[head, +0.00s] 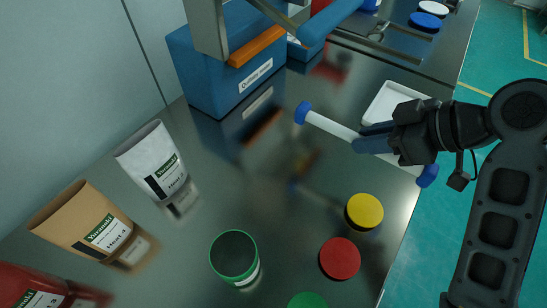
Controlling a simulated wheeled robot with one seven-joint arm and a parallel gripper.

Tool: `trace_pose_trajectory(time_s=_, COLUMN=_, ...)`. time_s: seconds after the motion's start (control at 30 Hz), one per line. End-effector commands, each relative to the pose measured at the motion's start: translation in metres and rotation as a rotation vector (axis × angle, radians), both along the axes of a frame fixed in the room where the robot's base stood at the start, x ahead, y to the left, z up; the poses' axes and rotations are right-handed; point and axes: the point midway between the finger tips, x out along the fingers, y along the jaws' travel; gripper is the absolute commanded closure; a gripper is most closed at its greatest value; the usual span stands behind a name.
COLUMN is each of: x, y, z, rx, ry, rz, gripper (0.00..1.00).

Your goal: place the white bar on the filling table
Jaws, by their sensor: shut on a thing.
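The white bar (332,126) has blue caps at both ends and shows in the head view at the upper right of the middle. My gripper (366,141) is shut on it near its middle, and the jaws hide part of the bar. The bar is held above the shiny metal table (270,190), tilted down to the right in the picture. Its right cap lies near the table's right edge. A faint reflection of the bar shows in the table top.
A white tray (376,112) lies just behind my gripper. A blue box (205,75) with an orange handle stands at the back. White (152,160) and brown (85,220) bags stand left. A green open container (234,256) and yellow (364,211), red (340,258) and green (308,301) lids are in front.

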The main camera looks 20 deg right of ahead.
Motion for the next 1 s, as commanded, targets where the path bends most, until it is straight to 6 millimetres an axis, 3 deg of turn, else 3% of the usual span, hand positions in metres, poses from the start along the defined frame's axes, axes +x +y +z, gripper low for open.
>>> trace_pose_trajectory(time_s=0.17, x=0.014, y=0.004, z=-0.009, rx=0.001, ry=0.001, rz=0.003, gripper=1.0)
trace_pose_trajectory(time_s=0.6, x=0.098, y=0.025, z=-0.059, rx=0.0, ry=0.0, rz=0.001, gripper=1.0)
trace_pose_trajectory(time_s=0.87, x=0.113, y=0.029, z=-0.074, rx=-0.001, ry=0.001, rz=0.0, gripper=1.0)
trace_pose_trajectory(time_s=1.0, x=0.112, y=0.029, z=-0.095, rx=0.001, ry=0.005, rz=-0.001, gripper=1.0)
